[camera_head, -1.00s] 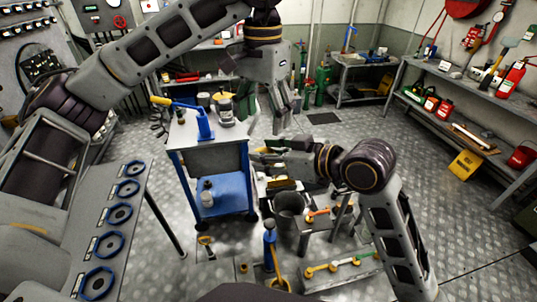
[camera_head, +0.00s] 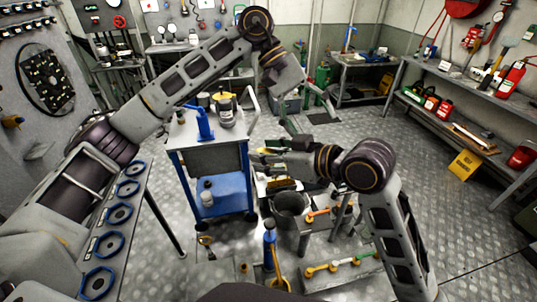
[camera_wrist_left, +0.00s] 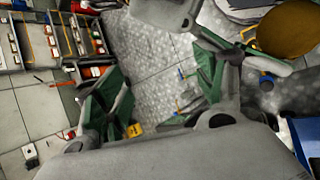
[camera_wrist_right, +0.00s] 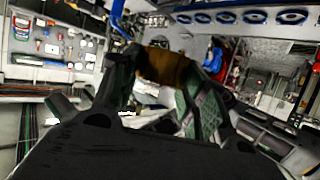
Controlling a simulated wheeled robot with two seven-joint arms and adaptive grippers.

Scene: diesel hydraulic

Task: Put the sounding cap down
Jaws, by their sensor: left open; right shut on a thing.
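My right gripper (camera_head: 268,160) is shut on a brass-yellow piece, which I take to be the sounding cap (camera_head: 264,150). It is held right of the blue cart. In the right wrist view the cap (camera_wrist_right: 160,66) is a brown-gold round piece between the fingers, partly hidden by them. My left gripper (camera_head: 311,115) is open and empty, a little above and right of the right gripper. Its spread green-padded fingers show in the left wrist view (camera_wrist_left: 158,88), with only floor between them. A gold disc (camera_wrist_left: 288,30) shows there at top right; I cannot tell whether it is the cap.
The blue cart (camera_head: 222,158) holds a blue hand pump (camera_head: 204,124) and a jar (camera_head: 226,112). A dark bucket (camera_head: 291,203) and a blue post (camera_head: 270,240) stand low in front. Shelves (camera_head: 465,100) line the right wall.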

